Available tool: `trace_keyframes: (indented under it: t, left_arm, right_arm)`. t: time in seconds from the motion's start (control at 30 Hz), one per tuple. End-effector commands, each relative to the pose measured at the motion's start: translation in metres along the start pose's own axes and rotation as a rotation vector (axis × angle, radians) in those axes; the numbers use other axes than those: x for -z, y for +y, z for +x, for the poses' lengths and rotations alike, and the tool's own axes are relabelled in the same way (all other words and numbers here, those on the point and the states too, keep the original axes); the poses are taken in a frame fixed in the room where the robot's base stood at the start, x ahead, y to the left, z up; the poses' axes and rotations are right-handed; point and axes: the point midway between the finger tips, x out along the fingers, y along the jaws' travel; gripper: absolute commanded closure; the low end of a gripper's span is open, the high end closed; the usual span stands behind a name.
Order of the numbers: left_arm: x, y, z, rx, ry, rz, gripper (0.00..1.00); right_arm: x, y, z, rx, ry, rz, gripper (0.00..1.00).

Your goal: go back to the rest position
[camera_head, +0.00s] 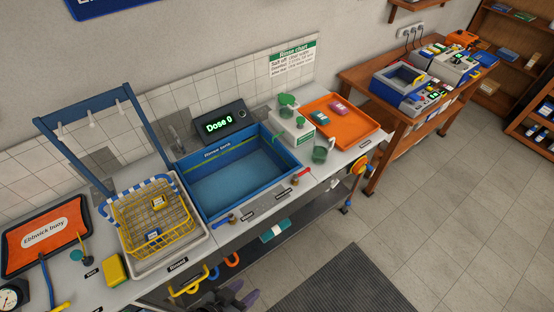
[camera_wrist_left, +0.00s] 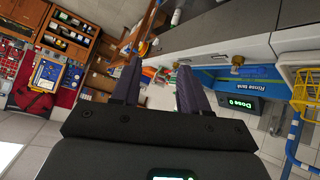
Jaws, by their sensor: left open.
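My left gripper (camera_head: 237,297) shows at the bottom edge of the head view, low in front of the bench and beside the hanging hooks. Its dark fingers are apart. In the left wrist view the two fingers of the left gripper (camera_wrist_left: 157,78) stand open with nothing between them. The bench (camera_head: 225,232) with the blue rinse tank (camera_head: 233,185) lies beyond it. The tank also shows at the right of the wrist view (camera_wrist_left: 247,84). My right gripper is in neither view.
A yellow wire basket (camera_head: 122,216) sits in a pale tray left of the tank. An orange tray (camera_head: 345,122) with two small items lies at the right end. Coloured hooks (camera_head: 232,259) hang from the bench front. A dark mat (camera_head: 345,285) and clear floor lie to the right.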

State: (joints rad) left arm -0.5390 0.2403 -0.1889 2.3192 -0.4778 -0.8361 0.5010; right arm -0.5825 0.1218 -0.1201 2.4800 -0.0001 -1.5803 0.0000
Motion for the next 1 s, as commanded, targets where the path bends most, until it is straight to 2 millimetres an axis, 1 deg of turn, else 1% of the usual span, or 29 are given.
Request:
trace_keyframes:
  t: [0.03, 0.1, 0.17, 0.2, 0.27, 0.3, 0.4, 0.5, 1.0]
  left_arm:
    - [0.001, -0.018, -0.013, 0.097, -0.033, -0.067, 0.56]
    - [-0.001, -0.044, -0.030, 0.214, -0.102, -0.124, 0.56]
    - [-0.004, -0.061, -0.045, 0.285, -0.163, -0.152, 0.56]
    - [-0.009, -0.070, -0.055, 0.319, -0.209, -0.163, 0.56]
    - [-0.018, -0.078, -0.067, 0.350, -0.280, -0.168, 0.56]
    - [-0.024, -0.080, -0.073, 0.360, -0.323, -0.169, 0.56]
    - [-0.040, -0.082, -0.082, 0.364, -0.421, -0.160, 0.56]
    - [-0.048, -0.082, -0.085, 0.357, -0.474, -0.136, 0.56]
    - [-0.048, -0.082, -0.085, 0.357, -0.474, -0.136, 0.56]
  right_arm:
    - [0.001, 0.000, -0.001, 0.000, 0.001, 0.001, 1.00]
    - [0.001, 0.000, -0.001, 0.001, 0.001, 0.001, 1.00]
    - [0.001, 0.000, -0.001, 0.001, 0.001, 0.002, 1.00]
    - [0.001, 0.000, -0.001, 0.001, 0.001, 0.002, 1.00]
    - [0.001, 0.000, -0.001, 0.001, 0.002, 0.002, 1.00]
    - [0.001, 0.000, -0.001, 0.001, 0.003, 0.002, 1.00]
    - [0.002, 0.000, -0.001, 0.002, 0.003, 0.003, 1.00]
    - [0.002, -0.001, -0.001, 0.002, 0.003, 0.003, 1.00]
    - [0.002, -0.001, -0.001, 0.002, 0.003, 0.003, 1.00]
